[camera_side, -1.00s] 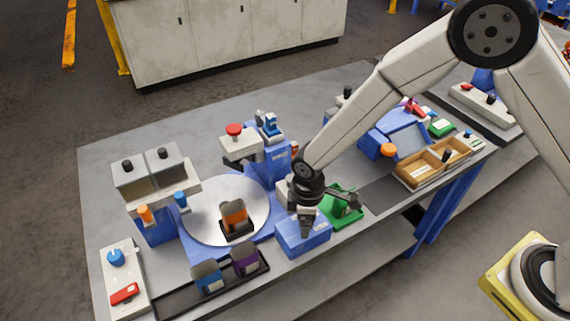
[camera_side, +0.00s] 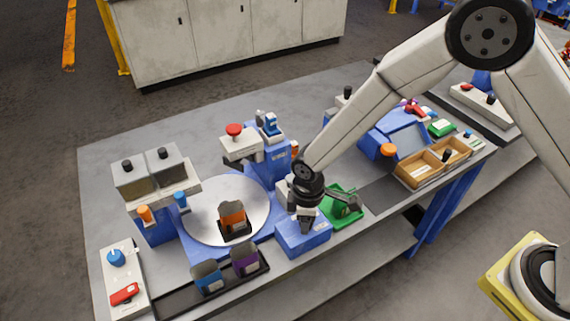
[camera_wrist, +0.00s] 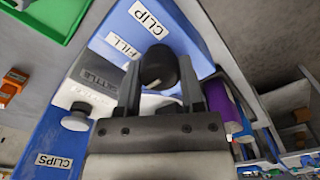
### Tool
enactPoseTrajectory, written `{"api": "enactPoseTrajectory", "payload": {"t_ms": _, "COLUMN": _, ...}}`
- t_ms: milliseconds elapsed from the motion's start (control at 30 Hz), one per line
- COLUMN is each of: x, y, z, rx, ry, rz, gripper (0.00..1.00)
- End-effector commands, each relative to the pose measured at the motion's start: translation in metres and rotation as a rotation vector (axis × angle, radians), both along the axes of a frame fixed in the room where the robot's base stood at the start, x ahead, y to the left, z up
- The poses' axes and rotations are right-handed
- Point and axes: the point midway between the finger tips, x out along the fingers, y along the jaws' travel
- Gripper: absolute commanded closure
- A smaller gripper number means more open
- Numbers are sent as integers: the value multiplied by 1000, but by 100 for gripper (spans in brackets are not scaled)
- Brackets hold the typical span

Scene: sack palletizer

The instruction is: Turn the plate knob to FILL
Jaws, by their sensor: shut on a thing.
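The plate knob (camera_wrist: 158,64) is a dark rounded knob on a blue box (camera_side: 304,240) at the front edge of the table. In the wrist view the box carries the labels CLIP (camera_wrist: 145,18), FILL (camera_wrist: 124,47) and a partly hidden SETTLE (camera_wrist: 97,79). My gripper (camera_wrist: 160,82) is shut on the knob, one finger on each side. In the side view my gripper (camera_side: 306,224) points down at the box and hides the knob. I cannot tell which label the knob points to. The round grey plate (camera_side: 255,197) bears an orange pouch (camera_side: 232,215) in a dark holder.
A green tray (camera_side: 349,216) stands right of the box. A dark rack (camera_side: 180,300) with a blue pouch (camera_side: 208,277) and a purple pouch (camera_side: 245,258) lies left of it. A blue press with a red button (camera_side: 234,130) stands behind. The table's front edge is close.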

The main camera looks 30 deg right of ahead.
Motion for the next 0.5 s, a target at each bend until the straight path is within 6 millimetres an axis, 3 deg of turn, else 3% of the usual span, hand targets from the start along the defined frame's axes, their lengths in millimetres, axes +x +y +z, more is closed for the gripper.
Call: {"api": "enactPoseTrajectory", "payload": {"t_ms": 500, "x": 1, "y": -1, "z": 0, "rx": -1, "ry": 0, "rz": -318, "gripper": 100}}
